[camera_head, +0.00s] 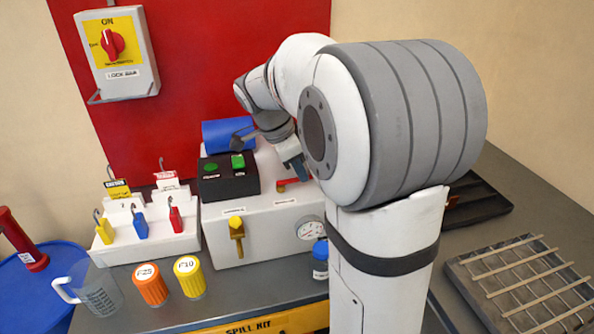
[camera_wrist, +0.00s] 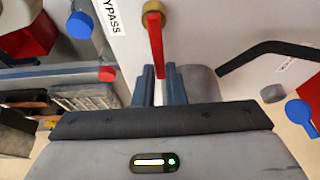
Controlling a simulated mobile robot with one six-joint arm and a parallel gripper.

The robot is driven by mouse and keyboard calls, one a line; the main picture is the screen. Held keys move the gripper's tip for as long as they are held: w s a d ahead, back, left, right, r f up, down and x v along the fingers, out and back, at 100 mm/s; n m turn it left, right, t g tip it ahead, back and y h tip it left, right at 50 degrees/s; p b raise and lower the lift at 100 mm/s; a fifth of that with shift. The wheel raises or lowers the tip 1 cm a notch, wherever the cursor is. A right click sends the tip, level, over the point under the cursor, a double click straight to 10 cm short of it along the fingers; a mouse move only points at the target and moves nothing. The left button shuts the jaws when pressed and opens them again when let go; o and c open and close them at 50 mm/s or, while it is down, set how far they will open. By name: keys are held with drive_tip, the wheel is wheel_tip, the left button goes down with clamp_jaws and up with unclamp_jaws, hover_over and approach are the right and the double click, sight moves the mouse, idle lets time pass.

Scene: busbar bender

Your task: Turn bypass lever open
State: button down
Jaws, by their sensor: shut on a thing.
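The bypass lever is a red bar (camera_wrist: 156,45) on a brass hub (camera_wrist: 153,8), beside a label reading "YPASS" in the wrist view. It runs from the hub down between the blue fingertips of my gripper (camera_wrist: 158,84), which is shut on its free end. In the head view the red lever (camera_head: 288,183) shows small on the white machine box (camera_head: 262,222), right of the black button box (camera_head: 226,178). My gripper (camera_head: 296,166) is at the lever there, partly hidden behind my arm.
A yellow valve handle (camera_head: 236,228) and a round gauge (camera_head: 310,230) are on the box's front. A blue cylinder (camera_head: 226,133) lies behind the button box. A padlock rack (camera_head: 145,238) stands left. A wire-topped tray (camera_head: 525,285) is at right. A black bent bar (camera_wrist: 270,50) runs near my gripper.

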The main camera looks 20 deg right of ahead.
sight(287, 180)
drive_tip(key=shift+s+m, duration=0.1)
drive_tip(key=shift+m, duration=0.2)
drive_tip(key=c, duration=1.5)
unclamp_jaws()
drive_tip(key=v, duration=0.7)
drive_tip(key=shift+a+r+p, duration=0.1)
drive_tip(key=shift+r+p, duration=0.2)
drive_tip(key=shift+r, duration=0.1)
drive_tip(key=s+a+f+n+t+y+p, duration=0.1)
drive_tip(key=s+a+f+n, duration=0.1)
drive_tip(key=s+n, duration=0.4)
drive_tip(key=s+a+f+n+t+y+p, duration=0.1)
drive_tip(key=s+a+f+n+y+p, duration=0.1)
drive_tip(key=s+n, duration=0.4)
drive_tip(key=s+a+f+n+t+y+p, duration=0.1)
drive_tip(key=s+a+f+n+p, duration=0.1)
drive_tip(key=s+n, duration=0.4)
drive_tip(key=shift+s+a+f+n+y, duration=0.15)
drive_tip(key=shift+a+f+n, duration=0.15)
drive_tip(key=shift+n, duration=0.25)
drive_tip(key=shift+a+f+n+y, duration=0.15)
drive_tip(key=shift+a+n, duration=0.3)
drive_tip(key=shift+n, duration=0.1)
